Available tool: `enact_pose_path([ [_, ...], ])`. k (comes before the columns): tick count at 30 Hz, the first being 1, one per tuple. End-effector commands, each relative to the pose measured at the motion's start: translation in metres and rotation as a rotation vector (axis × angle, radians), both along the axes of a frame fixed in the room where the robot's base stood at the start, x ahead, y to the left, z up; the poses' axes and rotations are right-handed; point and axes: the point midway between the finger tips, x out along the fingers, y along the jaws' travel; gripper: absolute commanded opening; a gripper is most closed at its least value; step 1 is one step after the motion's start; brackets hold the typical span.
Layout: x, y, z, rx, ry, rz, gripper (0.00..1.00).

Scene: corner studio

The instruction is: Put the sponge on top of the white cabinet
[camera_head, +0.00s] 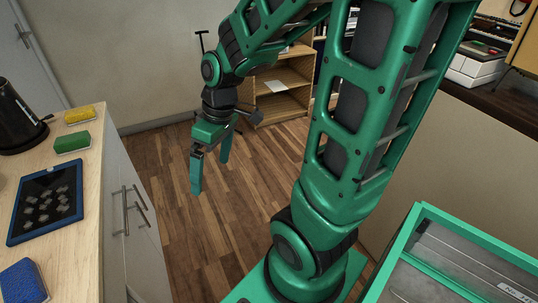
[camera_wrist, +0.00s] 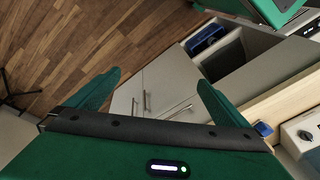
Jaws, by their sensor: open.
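Several sponge-like blocks lie on the wooden counter top (camera_head: 88,195): a yellow one (camera_head: 79,115), a green one (camera_head: 72,142) and a blue one (camera_head: 22,281). Which of them the task means, I cannot tell. Pale cabinet doors (camera_wrist: 168,82) also show in the wrist view. My gripper (camera_head: 209,177) is open and empty, fingers pointing down above the floor, to the right of the counter. Its two spread fingers show in the wrist view (camera_wrist: 160,82).
A blue tablet-like board (camera_head: 46,203) and a black kettle (camera_head: 18,118) stand on the counter. A wooden shelf (camera_head: 283,88) stands against the back wall. Wooden floor (camera_head: 165,160) between counter and shelf is clear. A small blue item (camera_wrist: 262,129) shows in the wrist view.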

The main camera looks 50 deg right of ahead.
Motion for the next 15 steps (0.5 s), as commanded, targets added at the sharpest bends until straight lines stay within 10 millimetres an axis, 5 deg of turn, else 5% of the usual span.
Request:
enact_pose_path([
  [3, -0.042, -0.05, 0.02, -0.072, 0.065, -0.301, 1.0],
  [6, -0.078, -0.08, 0.032, -0.106, 0.117, -0.543, 1.0],
  [10, -0.116, -0.1, 0.043, -0.123, 0.167, -0.775, 1.0],
  [15, -0.139, -0.106, 0.048, -0.126, 0.199, -0.915, 1.0],
])
